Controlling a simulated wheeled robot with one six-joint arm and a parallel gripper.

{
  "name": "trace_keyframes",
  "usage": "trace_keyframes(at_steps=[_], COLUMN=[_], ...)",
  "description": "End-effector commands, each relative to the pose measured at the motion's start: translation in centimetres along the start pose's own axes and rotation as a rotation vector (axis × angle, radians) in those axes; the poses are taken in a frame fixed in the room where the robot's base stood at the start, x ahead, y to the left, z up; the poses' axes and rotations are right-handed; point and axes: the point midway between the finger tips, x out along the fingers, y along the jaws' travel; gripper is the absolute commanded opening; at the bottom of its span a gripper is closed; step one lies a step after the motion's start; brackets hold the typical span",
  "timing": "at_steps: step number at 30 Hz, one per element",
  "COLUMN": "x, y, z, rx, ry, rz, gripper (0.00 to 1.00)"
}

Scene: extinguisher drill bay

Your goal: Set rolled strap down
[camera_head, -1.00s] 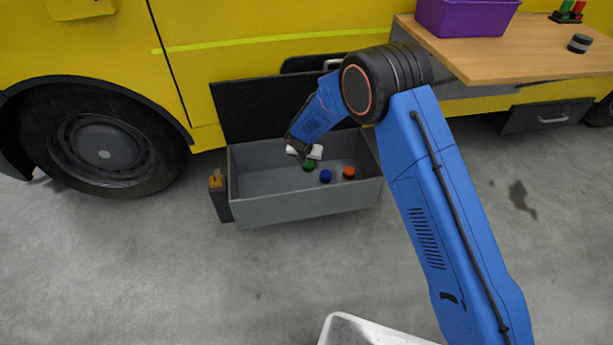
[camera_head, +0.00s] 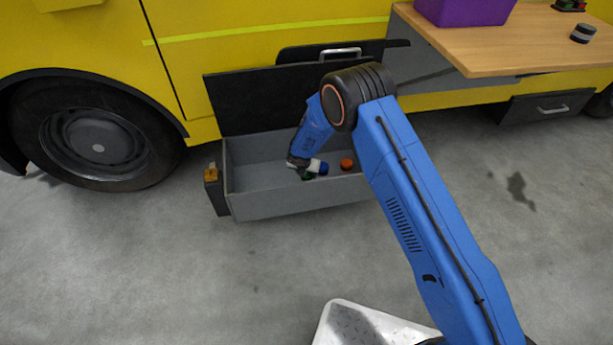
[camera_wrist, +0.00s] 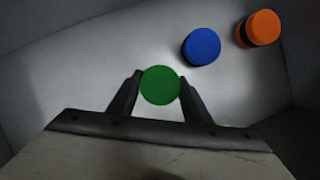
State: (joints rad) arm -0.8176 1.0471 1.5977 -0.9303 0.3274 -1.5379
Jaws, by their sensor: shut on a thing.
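My gripper (camera_wrist: 160,88) is shut on a green rolled strap (camera_wrist: 161,85), its fingers on either side of the round top. In the head view the green roll (camera_head: 307,175) shows just below my gripper, inside the open grey drawer (camera_head: 270,205). A blue roll (camera_wrist: 202,46) lies close by on the drawer floor, with an orange roll with a dark band (camera_wrist: 258,28) beyond it. My gripper partly covers the blue roll in the head view. I cannot tell whether the green roll touches the floor.
The drawer's dark lid (camera_head: 260,98) stands up behind it, against a yellow truck (camera_head: 90,35). A wooden shelf (camera_head: 500,55) at the upper right holds a purple bin (camera_head: 465,8) and a dark striped roll (camera_head: 583,33). The drawer's left part is clear.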

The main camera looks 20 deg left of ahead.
Motion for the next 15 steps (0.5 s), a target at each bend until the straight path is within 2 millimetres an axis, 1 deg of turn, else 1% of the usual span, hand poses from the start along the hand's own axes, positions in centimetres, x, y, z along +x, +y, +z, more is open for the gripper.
trace_keyframes(at_steps=[1, 4, 15], x=[0.7, 1.4, 1.7], y=[0.0, 0.0, 0.0], z=[-0.3, -0.6, -0.7], rx=[-0.001, 0.000, -0.001], ry=[0.000, 0.000, -0.001], rz=[-0.001, 0.000, 0.001], gripper=[0.16, 0.16, 0.16])
